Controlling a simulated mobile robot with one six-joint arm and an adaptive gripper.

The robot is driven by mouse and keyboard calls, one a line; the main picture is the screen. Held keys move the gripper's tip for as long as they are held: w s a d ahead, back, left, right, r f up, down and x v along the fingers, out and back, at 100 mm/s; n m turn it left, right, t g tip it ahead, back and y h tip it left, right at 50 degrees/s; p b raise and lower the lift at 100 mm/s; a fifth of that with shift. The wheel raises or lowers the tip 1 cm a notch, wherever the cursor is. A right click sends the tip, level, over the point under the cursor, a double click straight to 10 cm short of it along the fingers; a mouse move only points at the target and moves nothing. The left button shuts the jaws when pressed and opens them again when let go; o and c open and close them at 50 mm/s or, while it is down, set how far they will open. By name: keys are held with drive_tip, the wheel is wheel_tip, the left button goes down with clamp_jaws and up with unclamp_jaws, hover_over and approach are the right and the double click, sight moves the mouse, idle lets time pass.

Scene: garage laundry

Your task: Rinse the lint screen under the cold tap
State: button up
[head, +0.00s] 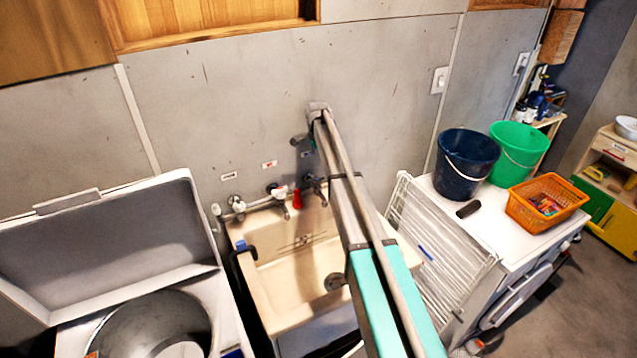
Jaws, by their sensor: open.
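The cream sink (290,292) is below the wall taps, with a drain near its right side. A white-handled tap (236,203) is at the left of the pipe, and another (277,190) is right of it. Small labels on the wall are too small to read. My arm reaches over the sink towards the wall. My gripper (314,188) is small and dark, open, partly hidden behind the arm, near the right end of the taps. I cannot tell whether it touches one. A small red part shows beside it. I cannot make out the lint screen; the arm hides part of the basin.
An open-lidded washer with a metal drum (155,325) stands left of the sink. A white wire rack (440,245) leans at the right. Beside it, a white machine (480,228) bears a dark blue bucket (466,165), a green bucket (520,150) and an orange basket (548,205).

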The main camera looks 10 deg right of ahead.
sight(318, 179)
drive_tip(key=shift+f+b, duration=4.5)
drive_tip(key=shift+f, duration=0.25)
drive_tip(key=c, duration=1.1)
drive_tip(key=shift+n, duration=2.7)
drive_tip(key=shift+w, duration=0.1)
drive_tip(key=o, duration=1.1)
